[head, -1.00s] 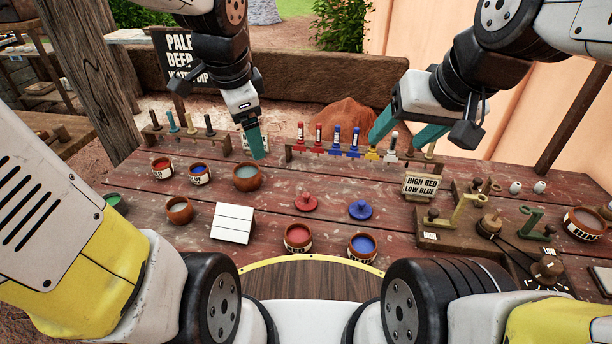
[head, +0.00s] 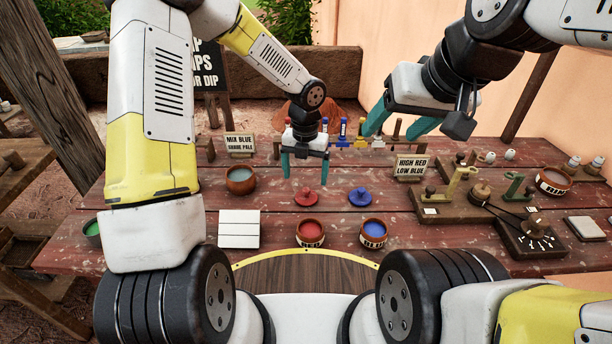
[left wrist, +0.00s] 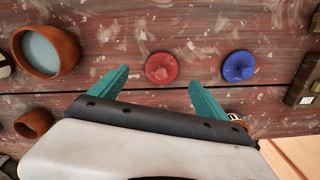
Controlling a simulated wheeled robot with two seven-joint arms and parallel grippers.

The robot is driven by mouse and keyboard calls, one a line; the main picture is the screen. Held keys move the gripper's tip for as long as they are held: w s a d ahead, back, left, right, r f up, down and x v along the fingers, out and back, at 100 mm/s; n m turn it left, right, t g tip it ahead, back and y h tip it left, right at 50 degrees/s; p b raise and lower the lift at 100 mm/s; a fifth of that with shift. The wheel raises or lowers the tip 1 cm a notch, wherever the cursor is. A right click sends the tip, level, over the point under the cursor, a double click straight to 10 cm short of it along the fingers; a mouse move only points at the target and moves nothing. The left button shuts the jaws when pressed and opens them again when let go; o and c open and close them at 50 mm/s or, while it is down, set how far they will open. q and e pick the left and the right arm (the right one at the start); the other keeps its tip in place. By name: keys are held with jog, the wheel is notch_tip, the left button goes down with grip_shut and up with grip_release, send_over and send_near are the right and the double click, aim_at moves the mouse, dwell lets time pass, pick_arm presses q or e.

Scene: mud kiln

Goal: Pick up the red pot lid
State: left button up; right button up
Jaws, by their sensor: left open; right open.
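The red pot lid (head: 306,197) lies flat on the wooden table, with a small knob on top. My left gripper (head: 304,172) is open above and a little behind it, fingers pointing down. In the left wrist view the red lid (left wrist: 161,68) shows beyond and between the two teal fingertips of my left gripper (left wrist: 158,80), not touched by them. The blue pot lid (head: 360,197) lies to its right and also shows in the left wrist view (left wrist: 238,67). My right gripper (head: 397,128) is open and empty, raised over the back of the table.
A red paint pot (head: 311,233) and a blue paint pot (head: 373,233) stand in front of the lids. A white board (head: 239,229) lies left, and a brown bowl (head: 240,180) behind it. A sign (head: 410,167) and wooden fixtures (head: 470,205) stand right.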

aim_at(306, 189)
pick_arm(q)
jog(key=f, duration=0.4)
jog(key=shift+s+d+f, duration=0.2)
jog(key=shift+s+f, duration=0.1)
jog(key=shift+f, duration=0.75)
jog(key=c, duration=1.4)
notch_tip(306, 189, up, 10)
jog(key=shift+r, duration=0.1)
jog(key=shift+c, duration=0.2)
